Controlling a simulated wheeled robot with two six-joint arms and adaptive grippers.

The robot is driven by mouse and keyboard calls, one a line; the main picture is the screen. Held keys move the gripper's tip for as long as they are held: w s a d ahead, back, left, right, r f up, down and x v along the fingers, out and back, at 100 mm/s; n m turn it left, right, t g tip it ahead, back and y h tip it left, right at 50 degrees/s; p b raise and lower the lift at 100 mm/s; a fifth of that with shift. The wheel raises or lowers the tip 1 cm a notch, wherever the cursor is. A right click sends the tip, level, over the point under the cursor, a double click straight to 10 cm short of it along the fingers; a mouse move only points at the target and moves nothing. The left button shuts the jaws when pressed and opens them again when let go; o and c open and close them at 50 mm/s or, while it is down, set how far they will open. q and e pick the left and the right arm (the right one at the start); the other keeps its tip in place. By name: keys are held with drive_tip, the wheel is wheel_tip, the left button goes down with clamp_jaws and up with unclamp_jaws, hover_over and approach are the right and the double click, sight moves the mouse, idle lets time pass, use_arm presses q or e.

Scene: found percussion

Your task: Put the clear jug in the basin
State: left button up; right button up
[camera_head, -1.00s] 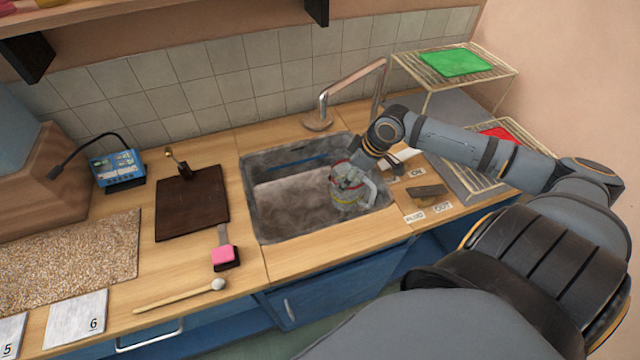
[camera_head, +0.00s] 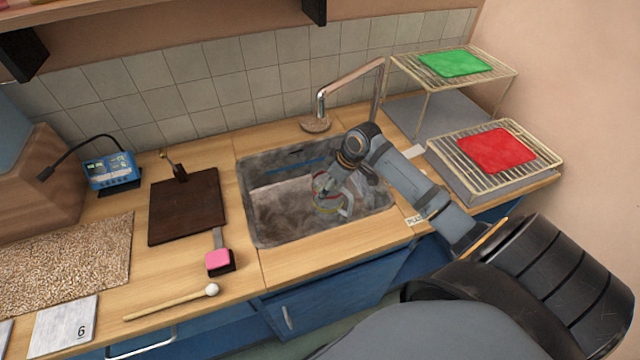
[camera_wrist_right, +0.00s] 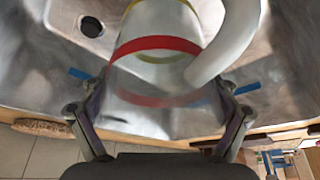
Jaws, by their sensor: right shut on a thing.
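The clear jug (camera_head: 326,200) has a red band and a yellow band and a pale handle. It is inside the basin (camera_head: 262,232), a grey sink set in the counter. In the right wrist view the jug (camera_wrist_right: 160,80) is between the fingers of my right gripper (camera_wrist_right: 158,100), which is shut on it, with the handle towards the upper right. In the head view my right gripper (camera_head: 338,188) is over the basin, and my wrist partly hides the jug. I cannot tell whether the jug touches the basin floor. My left gripper is not in view.
A bent metal tap (camera_head: 350,82) stands behind the basin.

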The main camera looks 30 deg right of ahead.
drive_tip(key=shift+w+a+f, duration=0.3)
drive_tip(key=shift+w+a, duration=0.05)
drive_tip(key=shift+w, duration=0.2)
drive_tip(key=shift+w+a+f, duration=0.3)
drive_tip(key=shift+w+a, duration=0.05)
drive_tip(key=shift+w, duration=0.2)
drive_tip(key=shift+f, duration=0.15)
drive_tip(key=o, duration=1)
drive_tip(key=shift+o, duration=0.2)
drive_tip(key=v, duration=1.2)
drive_tip(key=shift+p, duration=0.45)
